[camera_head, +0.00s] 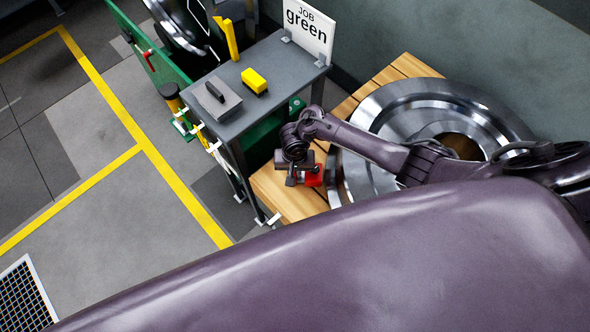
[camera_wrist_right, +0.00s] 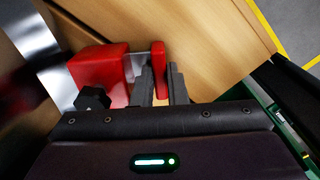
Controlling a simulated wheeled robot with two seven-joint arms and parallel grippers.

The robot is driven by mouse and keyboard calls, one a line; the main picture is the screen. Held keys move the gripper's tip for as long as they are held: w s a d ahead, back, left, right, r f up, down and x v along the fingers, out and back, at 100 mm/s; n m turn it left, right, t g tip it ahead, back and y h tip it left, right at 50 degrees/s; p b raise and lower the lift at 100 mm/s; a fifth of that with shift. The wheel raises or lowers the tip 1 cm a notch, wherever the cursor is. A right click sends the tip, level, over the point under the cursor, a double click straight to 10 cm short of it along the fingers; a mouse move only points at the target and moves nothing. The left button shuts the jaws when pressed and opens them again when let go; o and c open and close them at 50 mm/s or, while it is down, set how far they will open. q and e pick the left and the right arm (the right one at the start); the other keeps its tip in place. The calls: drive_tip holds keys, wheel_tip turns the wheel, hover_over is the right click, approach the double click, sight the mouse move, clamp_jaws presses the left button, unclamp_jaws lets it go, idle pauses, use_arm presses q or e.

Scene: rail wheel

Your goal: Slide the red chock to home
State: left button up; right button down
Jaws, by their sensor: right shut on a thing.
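The red chock (camera_wrist_right: 100,70) rests on the wooden boards close to the metal wheel. It has a block-shaped body and a flat red upright plate (camera_wrist_right: 159,66) joined by a thin metal piece. In the head view the chock (camera_head: 315,178) is partly hidden by my right gripper (camera_head: 296,178). My right gripper also shows in the right wrist view (camera_wrist_right: 160,86), with its fingers shut on the red plate. My left gripper is not seen in either view.
A large steel wheel (camera_head: 390,112) lies on the wooden pallet (camera_head: 283,196) beside the chock. Yellow lines (camera_head: 150,150) mark the floor.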

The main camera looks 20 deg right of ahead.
drive_tip(key=shift+s+d+f, duration=0.15)
drive_tip(key=shift+s, duration=0.05)
drive_tip(key=shift+s+d+p, duration=0.2)
drive_tip(key=shift+d+p, duration=0.2)
drive_tip(key=shift+p, duration=0.1)
drive_tip(key=c, duration=1.2)
unclamp_jaws()
drive_tip(key=shift+w, duration=0.2)
drive_tip(key=shift+c, duration=0.2)
drive_tip(key=shift+a, duration=0.1)
wheel_tip(320, 180, up, 3)
drive_tip(key=p, duration=0.3)
drive_tip(key=shift+r+p, duration=0.2)
drive_tip(key=shift+p, duration=0.1)
drive_tip(key=shift+r+p, duration=1.1)
drive_tip(key=shift+r, duration=0.35)
